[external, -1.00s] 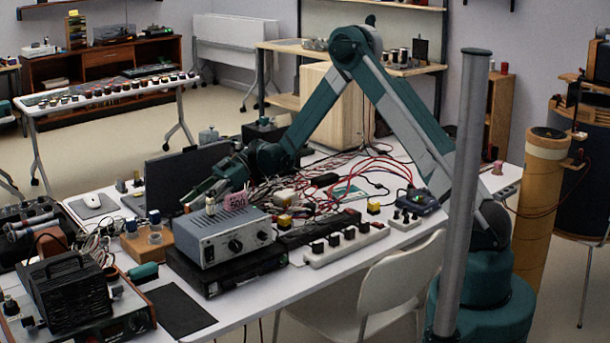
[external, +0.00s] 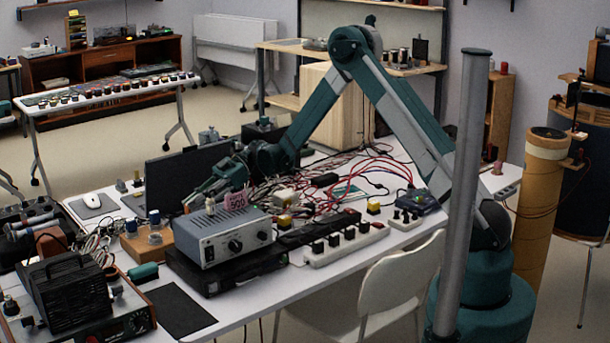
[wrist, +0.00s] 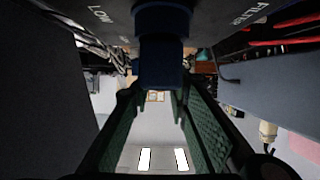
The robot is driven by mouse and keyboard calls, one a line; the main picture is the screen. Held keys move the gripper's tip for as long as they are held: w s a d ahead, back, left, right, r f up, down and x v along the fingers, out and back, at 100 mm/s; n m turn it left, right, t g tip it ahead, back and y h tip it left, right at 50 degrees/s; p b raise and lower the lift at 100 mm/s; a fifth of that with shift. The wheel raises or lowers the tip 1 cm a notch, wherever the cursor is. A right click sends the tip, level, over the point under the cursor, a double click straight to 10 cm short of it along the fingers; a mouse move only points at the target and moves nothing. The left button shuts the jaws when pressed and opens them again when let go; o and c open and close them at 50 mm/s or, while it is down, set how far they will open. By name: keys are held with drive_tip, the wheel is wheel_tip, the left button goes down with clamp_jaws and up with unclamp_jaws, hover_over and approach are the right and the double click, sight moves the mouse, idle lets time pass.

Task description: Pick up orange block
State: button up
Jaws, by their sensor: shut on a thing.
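An orange-brown block (external: 150,250) with blue-topped posts sits on the table, left of the grey instrument box. I cannot tell for sure that it is the orange block. A small yellow-orange block (external: 285,222) with a dark part sits right of the box. My gripper (external: 190,202) is low behind the box, near the laptop. In the wrist view, my green fingers (wrist: 157,92) are shut on a dark blue piece (wrist: 160,65) between their tips.
The grey instrument box (external: 222,238) stands on a black unit close in front of my gripper. A pink "500" card (external: 236,200) stands behind it. The dark laptop (external: 180,180) is behind. Red cables (external: 375,170) clutter the right; a power strip (external: 345,243) lies in front.

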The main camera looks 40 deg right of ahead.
drive_tip(key=shift+r, duration=0.1)
wheel_tip(320, 180, up, 10)
drive_tip(key=p, duration=0.2)
idle(0.5)
